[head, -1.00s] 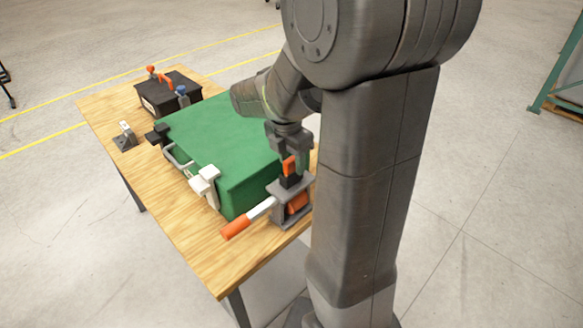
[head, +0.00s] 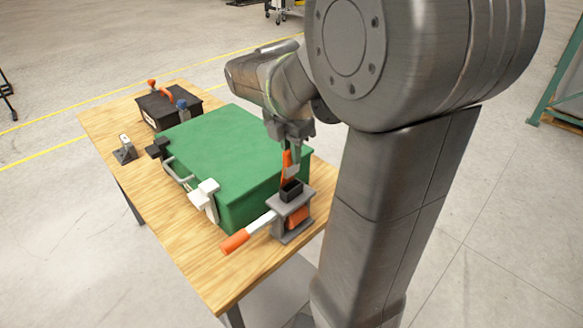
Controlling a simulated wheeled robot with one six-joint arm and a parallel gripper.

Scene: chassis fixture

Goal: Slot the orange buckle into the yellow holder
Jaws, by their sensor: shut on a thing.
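My gripper (head: 289,143) points down and is shut on an orange piece (head: 287,160), which looks like the orange buckle. A pale metallic part (head: 292,171) shows at its lower end. The buckle hangs upright just above a black open-topped socket (head: 291,190) on a grey stand. Whether its lower tip is still inside the socket's mouth I cannot tell. No yellow holder can be made out in this view.
The grey stand (head: 281,232) has an orange-and-white handle (head: 234,240) sticking out left. A large green box (head: 230,146) with white latches fills the wooden table's middle. A black box (head: 159,113), a blue-capped bottle (head: 182,109) and a small grey bracket (head: 124,156) stand behind and left.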

